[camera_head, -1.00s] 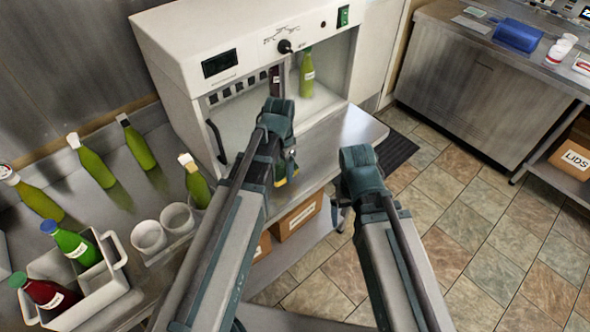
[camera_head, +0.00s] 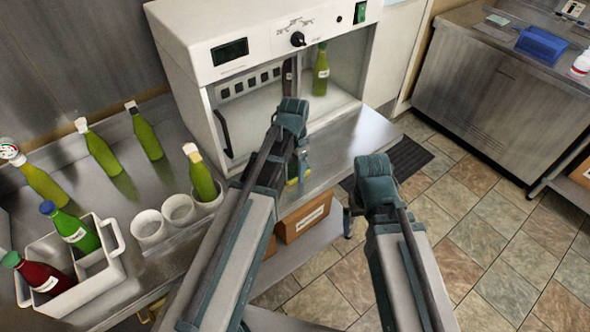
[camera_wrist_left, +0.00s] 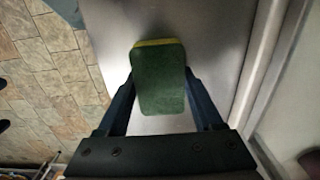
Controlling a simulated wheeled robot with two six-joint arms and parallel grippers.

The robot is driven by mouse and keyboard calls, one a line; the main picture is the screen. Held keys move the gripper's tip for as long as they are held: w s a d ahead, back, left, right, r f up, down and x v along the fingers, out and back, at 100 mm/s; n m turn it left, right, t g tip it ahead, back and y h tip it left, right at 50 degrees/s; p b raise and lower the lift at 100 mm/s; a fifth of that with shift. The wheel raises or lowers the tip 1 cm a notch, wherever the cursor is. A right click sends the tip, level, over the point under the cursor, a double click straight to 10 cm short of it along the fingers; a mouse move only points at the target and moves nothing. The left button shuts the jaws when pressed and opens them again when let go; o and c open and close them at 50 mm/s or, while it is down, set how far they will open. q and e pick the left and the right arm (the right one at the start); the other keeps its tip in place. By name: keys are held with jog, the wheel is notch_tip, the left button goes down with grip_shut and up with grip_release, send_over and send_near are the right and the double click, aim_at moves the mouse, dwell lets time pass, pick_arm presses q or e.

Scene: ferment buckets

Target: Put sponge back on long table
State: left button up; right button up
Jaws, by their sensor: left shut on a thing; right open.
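The sponge (camera_wrist_left: 158,82) is green with a yellow layer. It sits between the fingers of my left gripper (camera_wrist_left: 160,100) in the left wrist view, and the gripper is shut on it. In the head view my left gripper (camera_head: 297,170) is in front of the white cabinet, over the steel table (camera_head: 352,140), and a bit of the sponge's yellow (camera_head: 299,182) shows there. I cannot tell whether the sponge touches the table top. My right gripper (camera_head: 350,215) is open, over the floor to the right of the table, and mostly hidden by its own arm.
A white cabinet (camera_head: 205,75) with an open front holds a green bottle (camera_head: 321,72). Several bottles, white cups (camera_head: 150,228) and a bottle carrier (camera_head: 100,290) stand at left. Cardboard boxes (camera_head: 303,220) sit below the table. A steel counter with a blue tray (camera_head: 541,45) stands at right.

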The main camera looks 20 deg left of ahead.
aim_at(294, 168)
pick_arm(q)
jog(key=shift+f, duration=0.2)
jog(key=o, duration=1.2)
jog(key=shift+r, duration=0.15)
notch_tip(294, 168, up, 12)
jog(key=p, duration=1.2)
notch_tip(294, 168, down, 12)
jog(key=b, duration=1.2)
jog(key=shift+r, duration=0.1)
